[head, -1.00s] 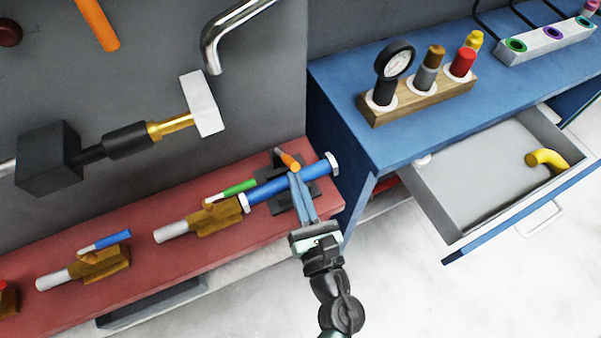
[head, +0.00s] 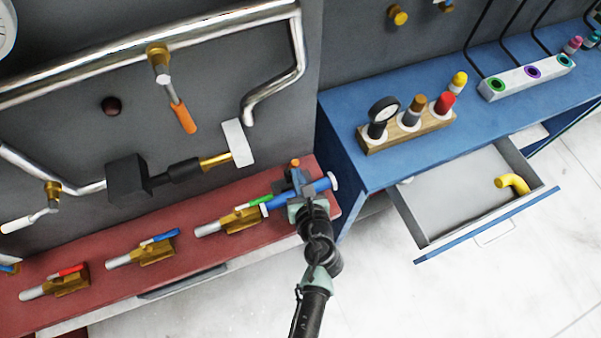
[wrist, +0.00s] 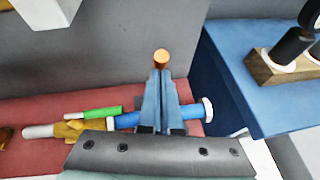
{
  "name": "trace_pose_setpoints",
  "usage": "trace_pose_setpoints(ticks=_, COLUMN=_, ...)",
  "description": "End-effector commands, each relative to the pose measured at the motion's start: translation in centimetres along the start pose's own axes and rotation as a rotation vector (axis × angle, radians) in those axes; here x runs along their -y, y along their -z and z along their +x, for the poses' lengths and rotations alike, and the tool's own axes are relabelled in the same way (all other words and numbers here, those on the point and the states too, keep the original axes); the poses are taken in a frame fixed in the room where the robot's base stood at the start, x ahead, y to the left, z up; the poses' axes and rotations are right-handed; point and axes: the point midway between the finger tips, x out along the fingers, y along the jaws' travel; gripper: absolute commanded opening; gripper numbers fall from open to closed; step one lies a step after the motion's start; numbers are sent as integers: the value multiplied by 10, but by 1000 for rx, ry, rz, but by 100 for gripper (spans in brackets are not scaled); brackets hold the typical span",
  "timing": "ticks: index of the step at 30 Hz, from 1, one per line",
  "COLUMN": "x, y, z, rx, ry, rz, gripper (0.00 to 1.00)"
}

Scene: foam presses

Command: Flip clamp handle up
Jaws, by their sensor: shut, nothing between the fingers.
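The clamp is a dark block at the right end of the red bench, largely hidden behind my gripper. Its orange-tipped handle (head: 295,163) shows just beyond my fingers; in the wrist view the orange tip (wrist: 161,57) looks round and sits right above the fingertips. I cannot tell the handle's exact tilt or whether the fingers touch it. A blue pipe (head: 322,186) with a white end lies across the clamp, and it passes behind my fingers in the wrist view (wrist: 189,115). My gripper (wrist: 160,76) is shut and empty at the clamp, in front of the pipe.
Brass valves with green (head: 259,202), blue (head: 160,238) and red (head: 68,270) handles line the red bench (head: 100,245). A white plate (head: 238,143) on a rod juts out above. To the right stands a blue table (head: 375,170) with an open drawer (head: 440,212).

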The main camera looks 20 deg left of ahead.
Motion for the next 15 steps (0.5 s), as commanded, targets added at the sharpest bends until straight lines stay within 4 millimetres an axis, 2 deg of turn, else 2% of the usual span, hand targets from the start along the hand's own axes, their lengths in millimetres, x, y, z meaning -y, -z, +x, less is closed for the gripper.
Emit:
trace_pose_setpoints(ticks=1, x=-1, y=-10, z=0, rx=4, ry=0, rz=4, gripper=0)
trace_pose_setpoints(ticks=15, x=-8, y=-33, z=24, rx=7, ry=-2, rz=1, gripper=0)
